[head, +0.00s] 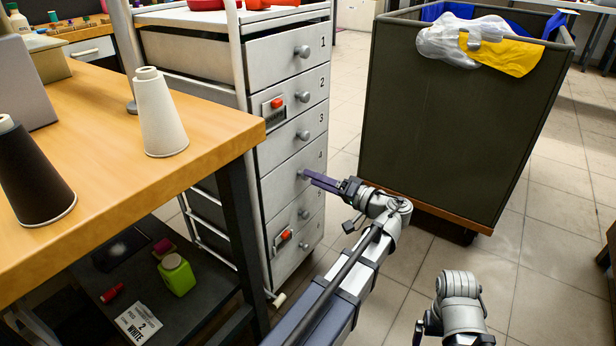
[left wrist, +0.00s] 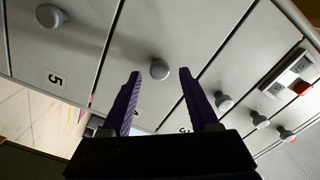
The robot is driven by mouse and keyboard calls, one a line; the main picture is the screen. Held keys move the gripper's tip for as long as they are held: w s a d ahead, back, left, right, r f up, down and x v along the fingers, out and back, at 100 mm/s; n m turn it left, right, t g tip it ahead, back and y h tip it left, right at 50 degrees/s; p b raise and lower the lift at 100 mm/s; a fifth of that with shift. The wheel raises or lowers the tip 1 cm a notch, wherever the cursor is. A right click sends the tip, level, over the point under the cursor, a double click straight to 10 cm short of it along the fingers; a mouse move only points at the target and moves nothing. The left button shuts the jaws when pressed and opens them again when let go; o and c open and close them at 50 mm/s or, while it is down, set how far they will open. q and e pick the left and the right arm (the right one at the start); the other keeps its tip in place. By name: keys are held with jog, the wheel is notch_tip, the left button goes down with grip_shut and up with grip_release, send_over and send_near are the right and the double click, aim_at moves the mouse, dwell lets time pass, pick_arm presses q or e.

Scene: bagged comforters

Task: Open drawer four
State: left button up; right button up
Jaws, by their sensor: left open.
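The drawer cabinet (head: 292,70) stands in the middle of the head view, its numbered drawers facing right. Drawer four (head: 285,187) appears shut, flush with its neighbours. Its round grey knob (head: 303,174) is partly hidden by my left gripper (head: 312,177). In the left wrist view the knob (left wrist: 160,69) shows between the two spread purple fingers of my left gripper (left wrist: 160,76), with gaps on both sides. The gripper is open and holds nothing. My right arm shows at the lower right of the head view, but its gripper fingers do not show.
A wooden table (head: 100,190) with white and dark thread cones stands left, its corner close to the cabinet. A dark green bin (head: 455,120) with bags on top stands right, behind my left gripper. Open tiled floor lies right of the cabinet.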

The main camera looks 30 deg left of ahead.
pick_arm(q)
jog(key=shift+w+a, duration=0.1)
jog(key=shift+a, duration=1.45)
grip_shut()
